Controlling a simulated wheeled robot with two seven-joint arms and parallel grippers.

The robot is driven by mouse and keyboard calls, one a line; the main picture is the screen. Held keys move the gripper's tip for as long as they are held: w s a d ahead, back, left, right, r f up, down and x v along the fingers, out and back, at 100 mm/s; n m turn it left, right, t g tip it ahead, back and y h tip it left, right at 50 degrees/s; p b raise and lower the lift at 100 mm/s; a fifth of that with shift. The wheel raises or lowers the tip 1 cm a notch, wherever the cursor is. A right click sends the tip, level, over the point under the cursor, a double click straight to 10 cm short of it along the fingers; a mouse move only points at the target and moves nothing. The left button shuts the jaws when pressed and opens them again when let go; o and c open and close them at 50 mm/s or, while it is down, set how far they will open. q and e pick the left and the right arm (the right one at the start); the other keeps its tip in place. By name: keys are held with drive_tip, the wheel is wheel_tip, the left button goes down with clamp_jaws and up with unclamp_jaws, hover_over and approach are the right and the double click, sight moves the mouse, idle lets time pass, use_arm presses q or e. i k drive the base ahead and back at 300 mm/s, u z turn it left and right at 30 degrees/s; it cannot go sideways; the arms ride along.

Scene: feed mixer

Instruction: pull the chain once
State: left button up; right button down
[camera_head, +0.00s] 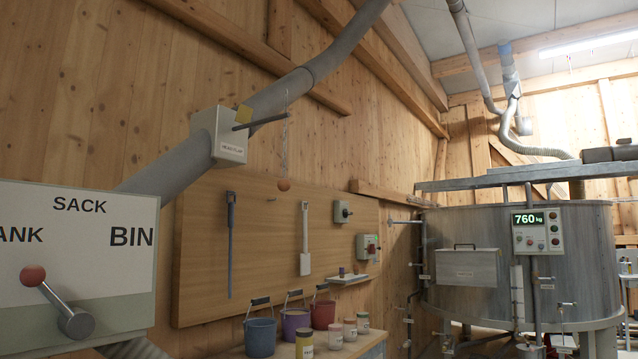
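A thin chain (286,150) hangs down from the end of a dark lever (262,122). The lever sticks out to the right from a pale labelled box (229,146) on the sloping grey pipe. A small reddish-brown ball (284,185) is at the chain's lower end, in front of the wooden wall panel. The chain is very fine in this view, and its links cannot be made out. Neither of my grippers shows.
A sign box (75,256) with a red-knobbed lever (56,300) stands close at the lower left. Buckets (260,337) and jars (335,338) stand on a bench below the panel (200,250). A large metal mixer tank (470,290) with a 760 kg display (528,219) fills the right.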

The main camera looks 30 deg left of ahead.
sight(283, 185)
drive_tip(key=u, duration=0.6)
drive_tip(key=i, duration=1.2)
drive_tip(key=u, duration=1.45)
drive_tip(key=i, duration=0.3)
drive_tip(key=u, duration=0.2)
